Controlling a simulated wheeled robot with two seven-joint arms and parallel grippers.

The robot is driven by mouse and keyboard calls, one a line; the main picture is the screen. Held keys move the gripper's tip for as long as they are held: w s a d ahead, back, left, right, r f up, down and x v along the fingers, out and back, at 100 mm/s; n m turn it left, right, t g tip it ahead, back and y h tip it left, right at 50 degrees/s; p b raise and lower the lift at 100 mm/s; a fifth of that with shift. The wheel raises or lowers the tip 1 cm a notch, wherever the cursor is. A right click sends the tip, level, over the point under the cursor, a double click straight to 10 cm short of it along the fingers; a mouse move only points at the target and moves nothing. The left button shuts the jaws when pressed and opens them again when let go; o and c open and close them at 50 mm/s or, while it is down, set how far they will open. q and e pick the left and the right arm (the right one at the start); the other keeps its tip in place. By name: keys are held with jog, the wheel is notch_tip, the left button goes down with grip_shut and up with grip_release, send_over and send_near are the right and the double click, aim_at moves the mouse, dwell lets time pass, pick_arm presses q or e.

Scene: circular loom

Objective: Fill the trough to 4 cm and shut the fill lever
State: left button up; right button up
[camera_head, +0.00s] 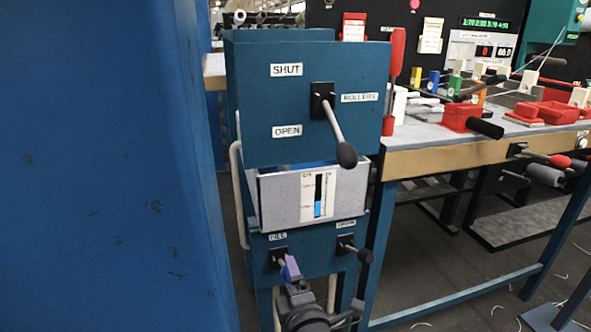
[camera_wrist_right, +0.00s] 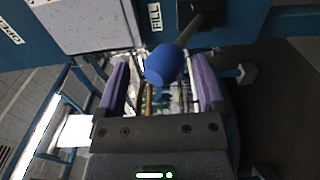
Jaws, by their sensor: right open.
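The grey trough (camera_head: 348,198) sits in the blue machine below the upper panel. Its front gauge (camera_head: 318,195) shows blue at the bottom and black above; the marks are too small to read. The fill lever (camera_head: 279,256) is under the trough, its knob hidden behind my right gripper (camera_head: 290,270). In the wrist view the fill lever's ball knob (camera_wrist_right: 162,66) is between the two purple fingers of my right gripper (camera_wrist_right: 160,78), with gaps on both sides. That gripper is open. My left gripper is not in view.
The drain lever (camera_head: 358,252) is close to the right of the fill lever. The rollers lever (camera_head: 340,135) sticks out above the trough. A blue surface (camera_head: 110,170) fills the left side. A workbench (camera_head: 440,150) with red tools stands at the right.

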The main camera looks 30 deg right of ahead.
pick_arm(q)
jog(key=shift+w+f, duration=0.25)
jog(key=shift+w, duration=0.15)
pick_arm(e)
jog(key=v, duration=0.8)
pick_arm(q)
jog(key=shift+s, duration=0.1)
pick_arm(e)
jog(key=shift+s, duration=0.1)
